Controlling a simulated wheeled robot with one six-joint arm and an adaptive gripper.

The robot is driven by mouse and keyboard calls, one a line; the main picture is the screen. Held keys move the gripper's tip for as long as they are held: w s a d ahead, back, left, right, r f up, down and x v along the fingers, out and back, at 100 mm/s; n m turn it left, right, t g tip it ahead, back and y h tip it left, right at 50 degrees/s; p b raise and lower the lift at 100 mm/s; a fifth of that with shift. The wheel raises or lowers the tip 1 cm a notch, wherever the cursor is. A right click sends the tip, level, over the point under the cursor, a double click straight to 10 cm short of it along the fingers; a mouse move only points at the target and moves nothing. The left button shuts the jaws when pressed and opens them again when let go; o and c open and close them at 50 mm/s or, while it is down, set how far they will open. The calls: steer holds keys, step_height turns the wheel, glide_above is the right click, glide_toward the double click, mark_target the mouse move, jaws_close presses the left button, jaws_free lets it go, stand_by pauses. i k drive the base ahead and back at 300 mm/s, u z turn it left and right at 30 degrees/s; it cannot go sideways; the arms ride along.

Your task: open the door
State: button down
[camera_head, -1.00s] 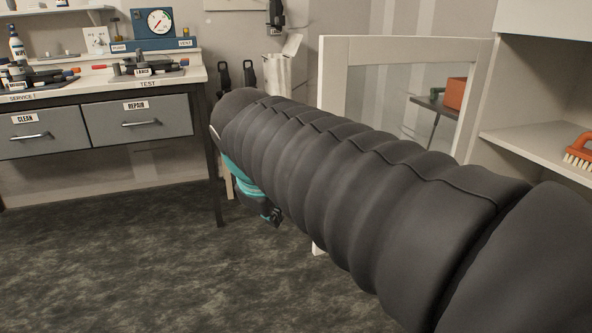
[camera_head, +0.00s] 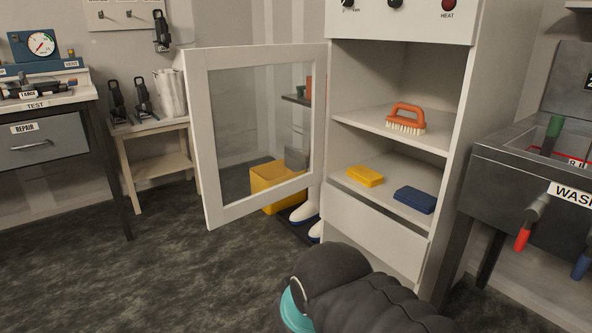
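The door (camera_head: 203,150) is a white-framed panel with a clear pane, hinged on the left side of a white cabinet (camera_head: 385,235). It stands swung wide open to the left, and the cabinet's shelves are exposed. My arm (camera_head: 350,292), in a black ribbed sleeve with a teal band, is low at the bottom centre, in front of the cabinet and apart from the door. My gripper is not visible in the head view.
An orange brush (camera_head: 406,118), a yellow sponge (camera_head: 365,176) and a blue sponge (camera_head: 415,199) lie on the cabinet shelves. A wash sink (camera_head: 500,150) stands right. A small side table (camera_head: 160,165) and drawer bench (camera_head: 50,140) stand left. Floor in front is clear.

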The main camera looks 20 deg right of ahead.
mark_target(197, 62)
steer(key=u, duration=0.9)
steer(key=i, duration=0.55)
steer(key=z, duration=0.1)
